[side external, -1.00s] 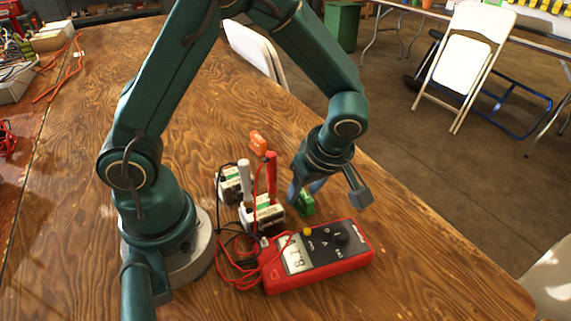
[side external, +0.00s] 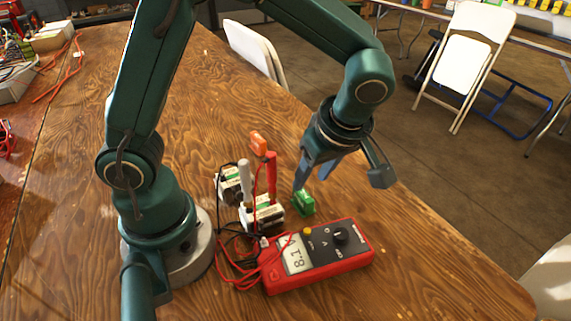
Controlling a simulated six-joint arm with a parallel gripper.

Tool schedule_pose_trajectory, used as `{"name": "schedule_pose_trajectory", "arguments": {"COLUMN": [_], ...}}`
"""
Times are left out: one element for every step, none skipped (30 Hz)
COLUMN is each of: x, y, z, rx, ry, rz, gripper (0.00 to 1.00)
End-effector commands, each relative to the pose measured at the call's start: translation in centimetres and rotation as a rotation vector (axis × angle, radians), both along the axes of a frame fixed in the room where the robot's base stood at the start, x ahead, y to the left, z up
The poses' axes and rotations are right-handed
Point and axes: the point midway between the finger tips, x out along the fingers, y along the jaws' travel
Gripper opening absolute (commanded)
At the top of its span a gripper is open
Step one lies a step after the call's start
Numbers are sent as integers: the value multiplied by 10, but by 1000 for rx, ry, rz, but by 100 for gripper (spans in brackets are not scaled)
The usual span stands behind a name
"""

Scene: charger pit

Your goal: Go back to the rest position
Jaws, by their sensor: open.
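My gripper (side external: 318,182) hangs above the wooden table, pointing down, with its fingers open and nothing seen between them. A small green block (side external: 303,203) is just below the fingertips, next to the white-and-black battery blocks. One fingertip overlaps the green block's upper edge in this view; I cannot tell whether they touch.
A red multimeter (side external: 318,256) with a lit display lies in front of the gripper. Battery blocks (side external: 262,214) with a red probe (side external: 270,176), a grey probe and loose wires (side external: 240,262) stand to the left. The table (side external: 420,265) is clear at right.

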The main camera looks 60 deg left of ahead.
Motion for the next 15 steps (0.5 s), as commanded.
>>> {"name": "schedule_pose_trajectory", "arguments": {"x": [-2, -1, -1, -1, -1, -1, -1, -1, -1, -1, -1, -1, -2, -1, 0], "y": [4, 7, 9, 11, 13, 16, 18, 19, 21, 23, 25, 27, 27, 28, 27], "z": [-9, -14, -21, -26, -31, -37, -41, -45, -51, -55, -58, -64, -67, -71, -62], "rx": [1, 2, 3, 3, 1, 2, 3, 2, 1, 2, 1, 0, 0, -1, -3], "ry": [7, 7, 7, 7, 6, 6, 6, 6, 6, 6, 5, 6, 6, 6, -4], "rz": [3, 3, 2, 2, 3, 2, 1, 1, 1, 2, 2, 1, 0, -1, -1], "gripper": [49, 49, 49, 49, 49, 49, 49, 49, 49, 49, 49, 49, 49, 49, 49]}}
